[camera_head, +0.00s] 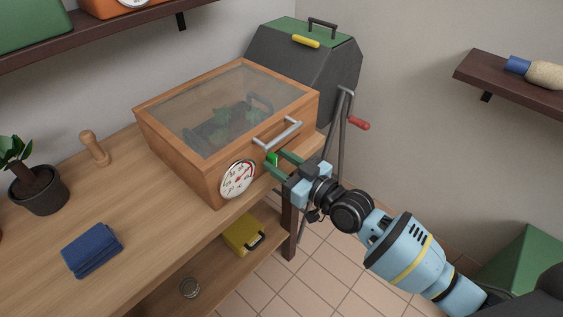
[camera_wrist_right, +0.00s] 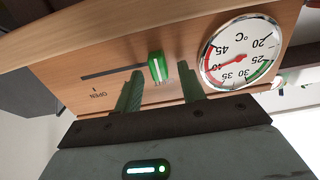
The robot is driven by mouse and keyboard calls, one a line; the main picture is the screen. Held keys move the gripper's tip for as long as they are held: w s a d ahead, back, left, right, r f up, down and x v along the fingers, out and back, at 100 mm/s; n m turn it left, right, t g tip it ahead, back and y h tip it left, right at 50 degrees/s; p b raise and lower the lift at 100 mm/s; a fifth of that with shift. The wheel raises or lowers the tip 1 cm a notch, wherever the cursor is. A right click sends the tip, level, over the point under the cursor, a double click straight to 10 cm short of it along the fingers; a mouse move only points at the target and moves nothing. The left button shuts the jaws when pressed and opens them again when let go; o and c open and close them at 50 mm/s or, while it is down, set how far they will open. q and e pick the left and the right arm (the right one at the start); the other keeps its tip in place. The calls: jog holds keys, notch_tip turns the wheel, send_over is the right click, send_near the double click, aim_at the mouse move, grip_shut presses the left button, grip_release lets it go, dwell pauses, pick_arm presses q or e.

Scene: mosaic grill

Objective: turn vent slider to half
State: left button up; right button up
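The vent slider (camera_wrist_right: 157,67) is a green knob with a white stripe on the front of a wooden box (camera_head: 180,166). In the right wrist view it sits at the right end of a dark slot (camera_wrist_right: 112,72), away from the upside-down OPEN label (camera_wrist_right: 106,94). The slider also shows in the head view (camera_head: 272,158), partly hidden by my fingers. My right gripper (camera_head: 279,163) is open at the box front. In the right wrist view its fingertips (camera_wrist_right: 160,74) are on either side of the slider, with visible gaps. My left gripper is not in view.
A round dial thermometer (camera_wrist_right: 240,52) is close beside the right finger in the wrist view. A dark grill with a green top (camera_head: 325,38) stands behind the box.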

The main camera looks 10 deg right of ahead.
grip_shut()
jog(key=w+d+b, duration=0.3)
jog(key=d+b, duration=0.1)
jog(key=shift+f, duration=0.25)
jog(key=shift+w+d+r, duration=0.1)
jog(key=shift+d+r, duration=0.1)
jog(key=shift+d, duration=0.05)
